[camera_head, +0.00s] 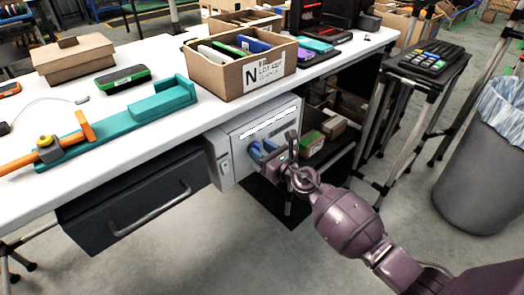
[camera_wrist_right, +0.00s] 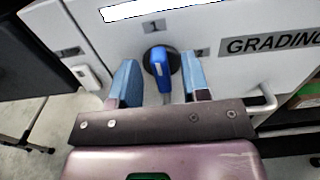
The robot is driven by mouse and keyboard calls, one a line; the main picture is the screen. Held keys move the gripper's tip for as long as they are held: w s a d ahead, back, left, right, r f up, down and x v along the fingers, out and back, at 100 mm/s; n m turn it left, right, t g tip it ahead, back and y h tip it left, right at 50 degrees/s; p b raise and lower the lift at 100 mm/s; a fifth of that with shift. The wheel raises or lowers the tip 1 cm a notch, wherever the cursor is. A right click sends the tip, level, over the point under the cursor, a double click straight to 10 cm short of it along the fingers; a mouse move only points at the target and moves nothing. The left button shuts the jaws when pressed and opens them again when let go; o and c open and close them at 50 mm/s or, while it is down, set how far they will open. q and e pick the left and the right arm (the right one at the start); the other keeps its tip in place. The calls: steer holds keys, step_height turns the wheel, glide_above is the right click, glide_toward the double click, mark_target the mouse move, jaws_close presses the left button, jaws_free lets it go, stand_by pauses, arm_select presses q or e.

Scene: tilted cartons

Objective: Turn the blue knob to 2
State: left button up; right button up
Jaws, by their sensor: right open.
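The blue knob (camera_wrist_right: 161,66), on a black round base, is on the front of a light grey box (camera_head: 226,166). In the right wrist view its handle stands nearly upright in that picture, under a label reading 1 (camera_wrist_right: 154,26). A second small label (camera_wrist_right: 199,53) to its right is partly hidden by a finger. My right gripper (camera_wrist_right: 160,82) is open, with one blue finger on each side of the knob and a visible gap to each. In the head view my right gripper (camera_head: 263,154) is at the box front and hides the knob. My left gripper is out of view.
A GRADING label (camera_wrist_right: 270,43) and a bar handle (camera_wrist_right: 264,103) are on the box front. The box hangs under the white table (camera_head: 180,128), beside a dark drawer (camera_head: 135,205). A shelf with small cartons (camera_head: 312,143) is to the right. A bin (camera_head: 478,170) stands far right.

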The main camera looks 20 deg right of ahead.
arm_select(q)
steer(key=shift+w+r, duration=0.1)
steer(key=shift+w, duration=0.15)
arm_select(e)
steer(key=shift+c, duration=0.6)
jaws_close()
